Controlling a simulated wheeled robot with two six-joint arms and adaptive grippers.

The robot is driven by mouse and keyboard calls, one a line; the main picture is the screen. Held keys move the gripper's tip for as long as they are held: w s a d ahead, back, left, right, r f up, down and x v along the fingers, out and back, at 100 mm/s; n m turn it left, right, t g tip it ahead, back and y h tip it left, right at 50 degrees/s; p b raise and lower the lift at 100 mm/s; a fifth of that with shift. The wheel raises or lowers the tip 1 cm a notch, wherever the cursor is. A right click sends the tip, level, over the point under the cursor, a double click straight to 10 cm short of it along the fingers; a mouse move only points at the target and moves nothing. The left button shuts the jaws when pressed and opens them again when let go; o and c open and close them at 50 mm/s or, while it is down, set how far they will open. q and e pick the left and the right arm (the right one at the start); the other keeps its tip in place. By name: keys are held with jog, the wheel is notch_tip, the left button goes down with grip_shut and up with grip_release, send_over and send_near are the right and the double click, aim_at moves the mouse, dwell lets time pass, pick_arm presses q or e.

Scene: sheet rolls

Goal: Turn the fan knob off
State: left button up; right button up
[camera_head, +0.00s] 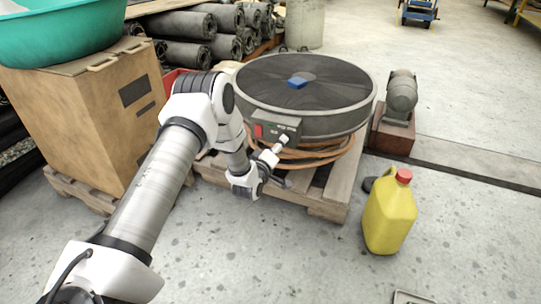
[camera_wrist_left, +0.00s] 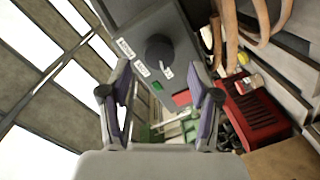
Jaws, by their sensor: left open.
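The drum fan (camera_head: 305,84) lies flat on a wooden pallet, its round grille facing up with a blue hub. Its dark control box (camera_head: 273,124) is on the near side and has a red switch. In the left wrist view the black round knob (camera_wrist_left: 158,49) sits on the box, with white labels and a green patch beside it. My left gripper (camera_head: 281,143) is at the front of the box; in the left wrist view its open fingers (camera_wrist_left: 162,74) are on either side of the knob's lower area, empty. Whether they touch the knob cannot be told. My right gripper is out of view.
The pallet (camera_head: 325,205) has coiled orange hose under the fan. A yellow jug (camera_head: 388,218) stands to the right, a motor on a block (camera_head: 399,100) behind it. A cardboard box (camera_head: 95,115) with a teal basin (camera_head: 60,35) is at left. Front floor is mostly clear.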

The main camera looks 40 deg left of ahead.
pick_arm(q)
jog(key=v, duration=0.9)
